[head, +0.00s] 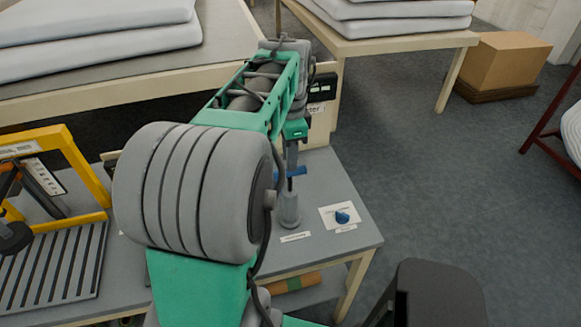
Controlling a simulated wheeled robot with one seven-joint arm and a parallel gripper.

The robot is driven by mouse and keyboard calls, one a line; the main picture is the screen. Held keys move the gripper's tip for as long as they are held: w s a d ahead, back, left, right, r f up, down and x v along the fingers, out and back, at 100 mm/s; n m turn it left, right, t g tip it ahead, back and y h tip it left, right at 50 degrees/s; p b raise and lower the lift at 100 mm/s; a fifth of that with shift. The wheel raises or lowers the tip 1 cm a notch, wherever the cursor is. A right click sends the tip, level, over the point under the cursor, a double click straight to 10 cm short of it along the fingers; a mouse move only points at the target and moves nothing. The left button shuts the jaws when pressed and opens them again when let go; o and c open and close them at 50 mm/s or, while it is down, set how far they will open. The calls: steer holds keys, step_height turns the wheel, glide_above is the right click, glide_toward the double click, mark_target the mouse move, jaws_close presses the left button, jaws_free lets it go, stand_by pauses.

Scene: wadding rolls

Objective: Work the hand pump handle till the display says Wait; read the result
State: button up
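A hand pump (289,211) with a grey body stands on the grey worktable (328,178). A blue bar (293,172), which looks like its handle, shows above the body. My gripper (291,158) points down right over this bar. Its fingers are small and partly hidden, so I cannot tell whether they touch or hold the bar. The dark display (322,87) is on a beige box (320,125) behind my wrist. My arm covers part of the box, and I cannot read any words on the display.
A blue knob (342,216) sits on a white plate right of the pump. A yellow frame (82,170) and a slatted grey rack (55,265) are at the left. Tables with white wadding stand behind.

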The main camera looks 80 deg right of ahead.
stand_by(0.3)
step_height(320, 180, up, 6)
steer(key=p, duration=0.4)
steer(key=shift+p, duration=0.3)
